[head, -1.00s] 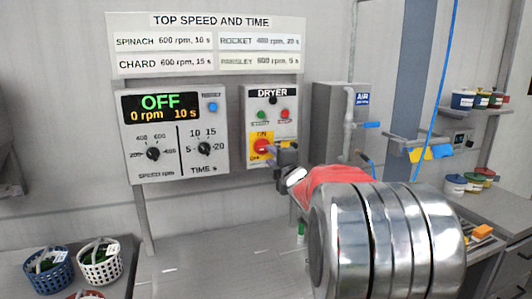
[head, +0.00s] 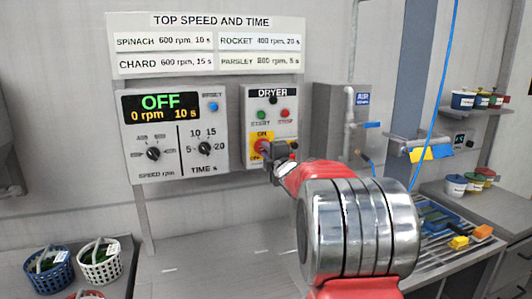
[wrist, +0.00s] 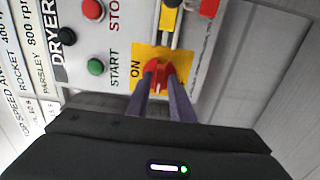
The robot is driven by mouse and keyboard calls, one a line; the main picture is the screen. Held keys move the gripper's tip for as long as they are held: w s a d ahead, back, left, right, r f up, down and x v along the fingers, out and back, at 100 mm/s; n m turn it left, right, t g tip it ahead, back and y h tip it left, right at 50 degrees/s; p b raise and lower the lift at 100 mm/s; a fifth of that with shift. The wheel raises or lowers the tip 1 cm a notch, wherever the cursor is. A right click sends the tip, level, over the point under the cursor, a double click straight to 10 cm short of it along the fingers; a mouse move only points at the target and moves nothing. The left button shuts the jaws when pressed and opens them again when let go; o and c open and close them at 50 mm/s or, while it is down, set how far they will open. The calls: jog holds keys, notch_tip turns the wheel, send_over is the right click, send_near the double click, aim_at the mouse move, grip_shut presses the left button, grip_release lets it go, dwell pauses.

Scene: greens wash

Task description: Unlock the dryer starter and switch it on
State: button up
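The dryer starter (head: 251,104) is a pale panel marked DRYER on the wall, with a green START button (head: 262,115) and a red STOP button (head: 285,113). Below them is a yellow plate (head: 254,140) marked ON with a red rotary handle (wrist: 157,77). My gripper (wrist: 160,84) is at this handle, one finger on each side of its ridge. I cannot tell whether the fingers press on it. In the head view my gripper (head: 272,150) hides most of the handle. A yellow piece with a grey part (wrist: 169,18), perhaps the lock, shows beyond the handle in the wrist view.
A speed and time control box (head: 175,185) reading OFF is left of the starter. A grey box with a pipe (head: 328,120) stands right of it. Blue (head: 48,275) and white baskets (head: 100,268) sit at lower left. The counter below the panels is clear.

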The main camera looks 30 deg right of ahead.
grip_shut()
jog(key=shift+f, duration=0.1)
